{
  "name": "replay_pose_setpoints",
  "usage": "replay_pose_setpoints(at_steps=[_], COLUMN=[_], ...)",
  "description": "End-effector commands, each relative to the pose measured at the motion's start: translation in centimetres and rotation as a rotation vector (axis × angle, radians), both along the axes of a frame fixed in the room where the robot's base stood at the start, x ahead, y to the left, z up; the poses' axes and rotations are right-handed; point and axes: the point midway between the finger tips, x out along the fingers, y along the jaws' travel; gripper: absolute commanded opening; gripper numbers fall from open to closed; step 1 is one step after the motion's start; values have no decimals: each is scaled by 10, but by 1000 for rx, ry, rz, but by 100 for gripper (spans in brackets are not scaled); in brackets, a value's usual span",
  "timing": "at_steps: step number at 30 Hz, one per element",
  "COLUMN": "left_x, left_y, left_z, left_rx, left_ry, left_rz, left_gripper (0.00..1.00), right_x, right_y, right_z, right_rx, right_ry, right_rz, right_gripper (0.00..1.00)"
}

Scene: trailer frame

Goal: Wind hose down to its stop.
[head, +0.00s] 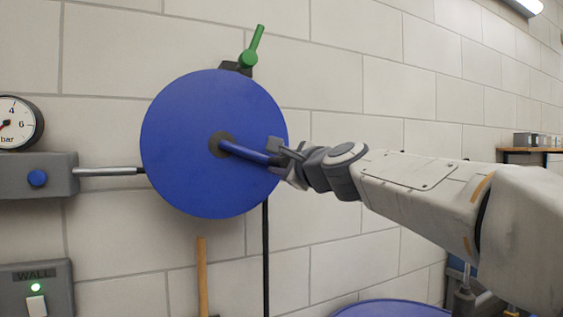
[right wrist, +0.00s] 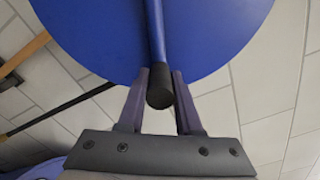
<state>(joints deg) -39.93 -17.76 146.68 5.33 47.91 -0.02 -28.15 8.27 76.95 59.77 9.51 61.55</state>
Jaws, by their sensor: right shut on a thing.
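A round blue hose reel (head: 200,110) is mounted on the wall. Its blue crank arm (head: 243,152) runs from a dark hub (head: 220,145) right and slightly down to the disc's right edge. My right gripper (head: 280,153) is shut on the crank's outer end. In the right wrist view the two fingers (right wrist: 160,100) stand either side of the crank's dark end (right wrist: 160,88). A thin black hose (head: 265,250) hangs from behind the reel; its lower end is out of view. It also shows in the right wrist view (right wrist: 62,112). My left gripper is not in view.
A green lever (head: 254,46) stands above the reel. A grey block (head: 30,175) with a blue knob, a pressure gauge (head: 15,123) and a lit wall switch box (head: 37,290) are at left. A wooden stick (head: 202,278) stands below the reel. A blue round top (head: 390,309) is at the bottom.

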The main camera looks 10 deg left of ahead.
Motion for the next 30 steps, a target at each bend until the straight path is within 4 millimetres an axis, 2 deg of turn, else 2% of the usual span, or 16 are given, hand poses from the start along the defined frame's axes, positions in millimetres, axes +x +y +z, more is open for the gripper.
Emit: replay_pose_setpoints(at_steps=[15, 16, 18, 30], left_x=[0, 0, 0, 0], left_y=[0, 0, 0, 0], left_z=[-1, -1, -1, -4], left_rx=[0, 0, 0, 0], left_ry=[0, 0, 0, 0], left_rz=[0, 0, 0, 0], left_gripper=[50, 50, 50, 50], right_x=[-1, -1, -1, -6], right_y=[1, 1, 1, -3], right_z=[-2, -2, -2, -2], right_rx=[16, 16, 17, 17], right_ry=[13, 13, 13, 9], right_rz=[2, 2, 1, 0], right_gripper=[0, 41, 63, 63])
